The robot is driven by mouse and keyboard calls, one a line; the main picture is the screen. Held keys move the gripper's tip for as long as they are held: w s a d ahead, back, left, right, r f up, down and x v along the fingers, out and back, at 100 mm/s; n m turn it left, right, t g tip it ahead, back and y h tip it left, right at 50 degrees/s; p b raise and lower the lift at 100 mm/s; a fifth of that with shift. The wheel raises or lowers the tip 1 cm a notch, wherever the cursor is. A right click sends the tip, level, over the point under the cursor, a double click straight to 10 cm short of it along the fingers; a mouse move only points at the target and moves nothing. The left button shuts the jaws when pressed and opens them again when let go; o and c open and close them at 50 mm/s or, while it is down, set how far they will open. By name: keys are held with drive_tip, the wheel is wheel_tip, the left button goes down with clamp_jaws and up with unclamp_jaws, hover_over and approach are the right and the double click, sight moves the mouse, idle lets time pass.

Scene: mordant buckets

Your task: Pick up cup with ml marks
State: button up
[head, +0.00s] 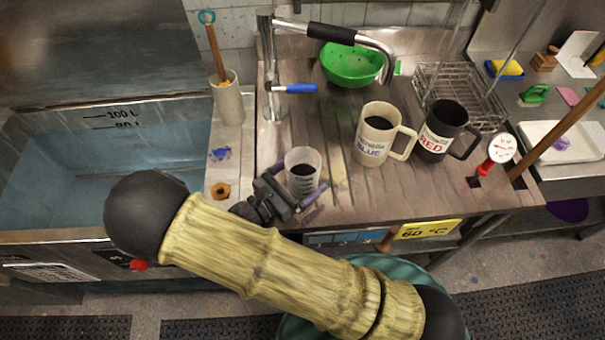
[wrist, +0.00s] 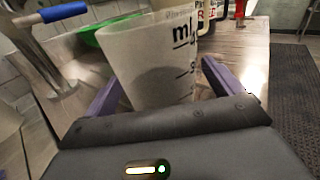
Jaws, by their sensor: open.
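In the wrist view the cup (wrist: 150,65) fills the middle, with black "ml" lettering and scale lines. My gripper (head: 290,192) is at the cup, low on its near side. In the wrist view my gripper (wrist: 160,95) is open, with one purple finger on each side of the cup. I cannot tell whether either finger touches it. The cup's lower part is hidden behind the gripper body.
A cream BLUE mug (head: 376,138) and a black RED mug (head: 440,135) stand to the right. A green colander (head: 350,66) and wire rack (head: 455,92) are behind. The tap (head: 268,70) rises at back left. A blue-lined basin (head: 60,165) lies left.

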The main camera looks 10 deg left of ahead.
sight(302, 151)
drive_tip(key=c, duration=1.2)
drive_tip(key=shift+r, duration=0.2)
drive_tip(key=shift+r, duration=4.8)
drive_tip(key=shift+w, duration=0.1)
